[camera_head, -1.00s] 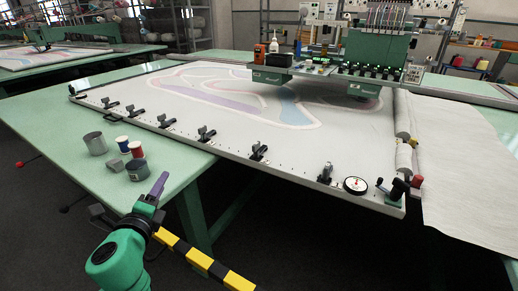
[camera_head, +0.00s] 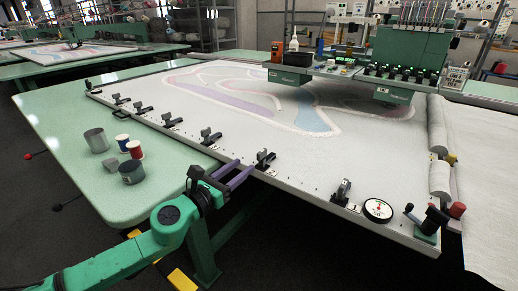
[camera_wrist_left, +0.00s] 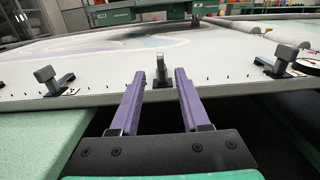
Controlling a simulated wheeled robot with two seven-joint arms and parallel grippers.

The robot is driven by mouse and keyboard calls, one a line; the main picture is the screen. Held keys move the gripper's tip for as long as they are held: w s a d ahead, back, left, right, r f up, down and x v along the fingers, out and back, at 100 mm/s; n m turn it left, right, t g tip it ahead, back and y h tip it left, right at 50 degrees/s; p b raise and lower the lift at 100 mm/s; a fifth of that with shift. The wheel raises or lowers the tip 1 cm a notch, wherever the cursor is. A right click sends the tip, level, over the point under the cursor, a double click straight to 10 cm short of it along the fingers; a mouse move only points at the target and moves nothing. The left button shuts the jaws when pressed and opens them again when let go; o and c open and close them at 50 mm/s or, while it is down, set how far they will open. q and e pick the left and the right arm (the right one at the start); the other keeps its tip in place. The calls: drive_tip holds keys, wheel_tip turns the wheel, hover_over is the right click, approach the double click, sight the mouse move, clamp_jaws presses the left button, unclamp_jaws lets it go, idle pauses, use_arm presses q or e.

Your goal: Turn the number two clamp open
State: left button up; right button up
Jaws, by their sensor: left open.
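Several dark clamps line the near edge of the white frame (camera_head: 300,185). The clamp second from the dial end (camera_head: 265,159), which I take as number two, has a small white label beside it, too small to read surely. It stands upright in the left wrist view (camera_wrist_left: 161,68), centred between my fingers. My left gripper (camera_head: 245,167) is open, its purple fingers reaching toward this clamp from the near side; they also show in the left wrist view (camera_wrist_left: 160,88). I cannot tell whether they touch it. My right gripper is out of view.
Neighbouring clamps stand at right (camera_head: 341,192) and left (camera_head: 209,137). A round dial (camera_head: 378,210) and a crank (camera_head: 428,220) sit at the frame's right corner. A grey can (camera_head: 96,140), thread spools (camera_head: 135,149) and a dark pot (camera_head: 132,172) stand on the green table (camera_head: 60,120).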

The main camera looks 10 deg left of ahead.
sight(258, 155)
use_arm(q)
drive_tip(key=p+x, duration=0.1)
drive_tip(key=x, duration=0.8)
drive_tip(key=shift+s, duration=0.1)
clamp_jaws()
